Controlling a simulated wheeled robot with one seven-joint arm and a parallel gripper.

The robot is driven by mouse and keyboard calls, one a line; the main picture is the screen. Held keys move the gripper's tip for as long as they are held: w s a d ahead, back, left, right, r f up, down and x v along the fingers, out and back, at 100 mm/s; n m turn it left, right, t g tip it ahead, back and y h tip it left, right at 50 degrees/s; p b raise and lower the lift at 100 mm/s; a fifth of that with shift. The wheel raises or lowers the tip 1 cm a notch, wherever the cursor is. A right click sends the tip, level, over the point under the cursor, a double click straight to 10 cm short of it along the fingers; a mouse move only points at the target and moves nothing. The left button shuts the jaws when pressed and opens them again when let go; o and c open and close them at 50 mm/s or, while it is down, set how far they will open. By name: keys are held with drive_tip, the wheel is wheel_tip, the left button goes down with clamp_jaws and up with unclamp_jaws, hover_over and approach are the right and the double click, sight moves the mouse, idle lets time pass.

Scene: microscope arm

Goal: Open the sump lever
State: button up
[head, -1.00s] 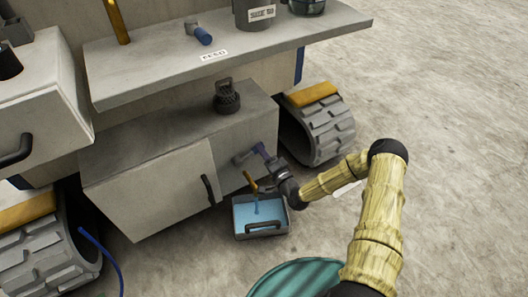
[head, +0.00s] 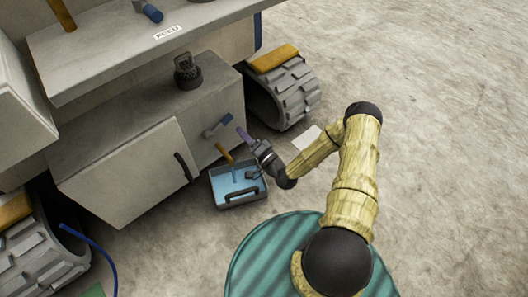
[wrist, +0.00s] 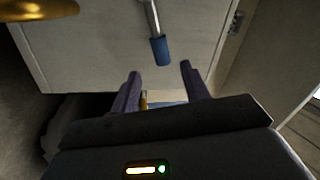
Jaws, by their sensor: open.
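The sump lever, a grey metal arm with a blue grip, sits on the low cabinet's side; it shows in the head view (head: 217,126) and in the wrist view (wrist: 160,49). My gripper (head: 242,133) is beside the lever, just right of it in the head view. In the wrist view my gripper (wrist: 161,70) has its two purple fingers spread apart and empty. The blue grip lies just beyond the fingertips, between their lines, with no clear contact. A brass spout (head: 224,153) is below the lever, above a grey tray (head: 214,199) with blue liquid.
The low cabinet (head: 130,170) has a dark door handle (head: 183,168). A shelf (head: 110,55) juts out above it. A tracked wheel (head: 290,95) stands behind my gripper. The concrete floor (head: 440,130) on the right is clear.

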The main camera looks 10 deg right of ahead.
drive_tip(key=p+v, duration=0.3)
drive_tip(key=v, duration=0.7)
drive_tip(key=shift+s, duration=0.3)
drive_tip(key=shift+w+d, duration=0.1)
drive_tip(key=shift+d, duration=0.05)
